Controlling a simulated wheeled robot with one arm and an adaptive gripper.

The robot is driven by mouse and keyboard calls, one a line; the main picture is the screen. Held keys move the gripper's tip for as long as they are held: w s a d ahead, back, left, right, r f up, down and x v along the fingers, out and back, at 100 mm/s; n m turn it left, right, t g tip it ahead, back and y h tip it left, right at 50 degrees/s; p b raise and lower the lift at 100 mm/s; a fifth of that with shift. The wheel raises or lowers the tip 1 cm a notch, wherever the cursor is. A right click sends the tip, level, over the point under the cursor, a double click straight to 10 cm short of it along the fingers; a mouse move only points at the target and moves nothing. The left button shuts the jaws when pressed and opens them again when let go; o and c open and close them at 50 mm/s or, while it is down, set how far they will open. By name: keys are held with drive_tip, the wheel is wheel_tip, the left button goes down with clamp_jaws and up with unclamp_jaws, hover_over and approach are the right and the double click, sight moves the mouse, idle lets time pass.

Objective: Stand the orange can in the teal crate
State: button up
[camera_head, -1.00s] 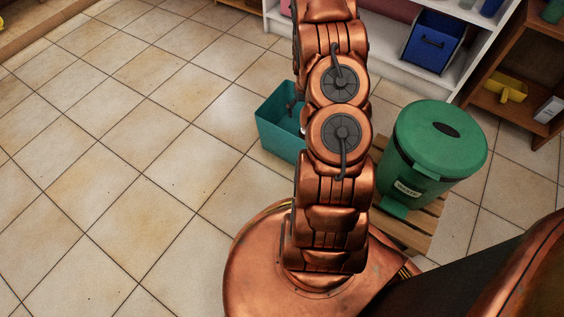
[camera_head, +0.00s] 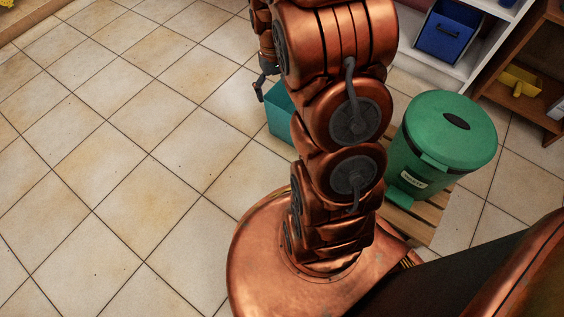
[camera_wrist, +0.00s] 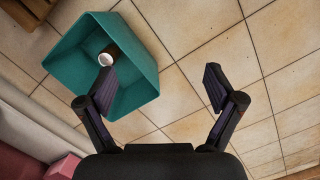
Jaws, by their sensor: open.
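The teal crate (camera_head: 283,115) stands on the tiled floor, partly hidden behind my arm in the head view. The wrist view looks down into the crate (camera_wrist: 140,92). A can (camera_wrist: 107,56) with a pale round end and a dark brownish-orange side is inside it, near one wall. Its pale end faces the camera; whether it stands fully upright is hard to tell. My gripper (camera_wrist: 158,80) is open and empty, its fingers wide apart. The left finger overlaps the crate in the picture, the right one is over bare floor. My gripper (camera_head: 264,82) also shows left of my arm in the head view.
A green lidded bin (camera_head: 443,145) stands on a wooden pallet (camera_head: 428,222) to the right of my arm. A white shelf with a blue bin (camera_head: 450,32) and a brown shelf with a yellow item (camera_head: 520,80) are at the back right. The floor (camera_head: 130,130) at left is clear.

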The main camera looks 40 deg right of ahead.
drive_tip(key=s+a+r+n, duration=0.1)
drive_tip(key=s+a+r, duration=0.3)
drive_tip(key=s, duration=0.4)
drive_tip(key=s+a+r+n+g, duration=0.1)
drive_tip(key=s+a+r, duration=0.3)
drive_tip(key=s+a, duration=0.3)
drive_tip(key=s+a+r+n, duration=0.1)
drive_tip(key=s+a+r, duration=0.3)
drive_tip(key=s+a, duration=0.2)
drive_tip(key=s, duration=0.2)
drive_tip(key=shift+s+n+g, duration=0.3)
drive_tip(key=shift+s+g, duration=0.1)
wheel_tip(320, 180, up, 40)
drive_tip(key=w+t+p, duration=0.1)
drive_tip(key=p, duration=3.7)
drive_tip(key=shift+d+t, duration=0.15)
drive_tip(key=shift+t, duration=0.25)
drive_tip(key=shift+f, duration=0.1)
